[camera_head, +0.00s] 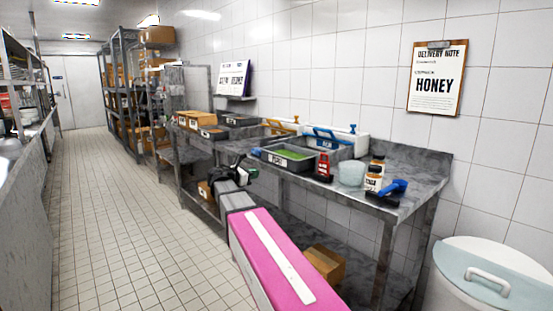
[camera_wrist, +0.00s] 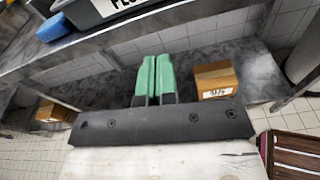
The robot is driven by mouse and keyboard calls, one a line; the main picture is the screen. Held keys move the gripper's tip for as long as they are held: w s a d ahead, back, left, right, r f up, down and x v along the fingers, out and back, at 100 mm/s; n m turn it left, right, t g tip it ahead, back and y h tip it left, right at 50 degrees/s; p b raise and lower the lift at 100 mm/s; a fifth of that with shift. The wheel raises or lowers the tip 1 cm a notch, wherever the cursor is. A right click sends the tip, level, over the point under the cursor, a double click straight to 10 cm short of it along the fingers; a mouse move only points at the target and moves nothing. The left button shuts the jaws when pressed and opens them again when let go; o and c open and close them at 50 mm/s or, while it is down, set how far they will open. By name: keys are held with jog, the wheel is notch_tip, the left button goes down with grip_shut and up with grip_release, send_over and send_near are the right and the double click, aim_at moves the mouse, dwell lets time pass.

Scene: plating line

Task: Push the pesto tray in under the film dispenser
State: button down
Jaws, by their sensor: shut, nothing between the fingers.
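A dark tray with green contents (camera_head: 276,159), which looks like the pesto tray, sits at the bench's front edge. My gripper (camera_head: 252,172) is at the bench's front, left of the tray. In the wrist view my gripper's green fingers (camera_wrist: 155,78) are together and empty, below the bench edge. A dark labelled tray (camera_wrist: 90,14) shows above, cut off by the frame.
A red bottle (camera_head: 324,167), a clear tub (camera_head: 351,173), jars (camera_head: 374,178) and a blue tool (camera_head: 393,188) stand right of the tray. A small blue block (camera_wrist: 54,27) lies beside the labelled tray. A cardboard box (camera_wrist: 216,79) is on the lower shelf. The aisle is clear.

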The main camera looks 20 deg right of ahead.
aim_at(300, 155)
notch_tip(300, 155, up, 4)
jog(key=w+n+h, duration=0.1)
jog(key=w+n, duration=0.1)
jog(key=shift+t, duration=0.3)
jog(key=x, duration=1.3)
jog(key=shift+s+d+r, duration=0.2)
jog(key=shift+d+r, duration=0.05)
jog(key=x, duration=1.5)
jog(key=shift+d+r, duration=0.2)
jog(key=shift+d, duration=0.05)
jog(key=shift+s, duration=0.1)
